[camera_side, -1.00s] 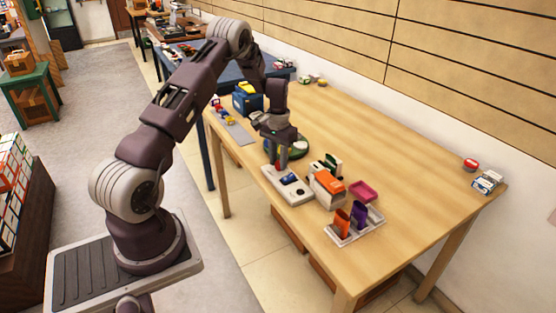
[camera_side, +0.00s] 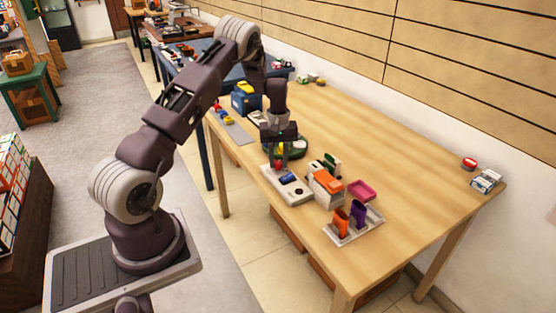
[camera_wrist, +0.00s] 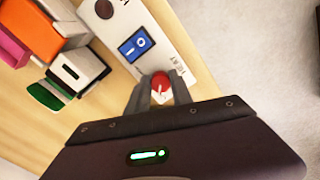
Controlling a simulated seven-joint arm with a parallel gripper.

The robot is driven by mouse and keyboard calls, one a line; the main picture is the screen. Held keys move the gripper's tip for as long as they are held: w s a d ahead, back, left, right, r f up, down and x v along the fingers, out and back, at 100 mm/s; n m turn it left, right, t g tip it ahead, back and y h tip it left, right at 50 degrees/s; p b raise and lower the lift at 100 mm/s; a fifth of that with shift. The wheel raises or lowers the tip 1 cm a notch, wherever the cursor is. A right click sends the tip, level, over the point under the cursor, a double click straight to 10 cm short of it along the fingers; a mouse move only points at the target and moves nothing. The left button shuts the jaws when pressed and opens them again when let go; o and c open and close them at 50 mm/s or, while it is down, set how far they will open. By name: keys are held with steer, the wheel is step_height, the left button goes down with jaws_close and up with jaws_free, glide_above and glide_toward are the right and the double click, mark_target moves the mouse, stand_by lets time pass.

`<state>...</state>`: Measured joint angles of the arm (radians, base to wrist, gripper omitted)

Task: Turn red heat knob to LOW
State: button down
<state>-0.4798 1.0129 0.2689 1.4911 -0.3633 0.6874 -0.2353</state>
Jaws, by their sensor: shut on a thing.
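The red heat knob (camera_wrist: 161,82) sits on a white control panel (camera_wrist: 176,45), near the printed word HEAT in the wrist view. My gripper (camera_wrist: 160,92) is shut on the knob, with one grey finger on each side of it. The knob's pointer and any LOW mark are too small or hidden to read. The panel also carries a blue rocker switch (camera_wrist: 136,45) and a dark round part (camera_wrist: 104,9). In the side view the panel (camera_side: 289,190) lies near the table's front edge, with my gripper (camera_side: 280,164) upright over its far end.
An orange-topped white box (camera_side: 326,186) stands close to the right of the panel. A tray (camera_side: 354,228) holds orange and purple pieces, and a pink dish (camera_side: 361,189) lies behind it. The table's right half is mostly clear.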

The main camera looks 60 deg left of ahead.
mark_target(278, 163)
steer(key=shift+n, duration=0.3)
stand_by(0.4)
steer(key=c, duration=1.1)
jaws_free()
steer(key=shift+r, duration=0.1)
step_height(278, 163, up, 7)
steer(key=shift+f, duration=0.1)
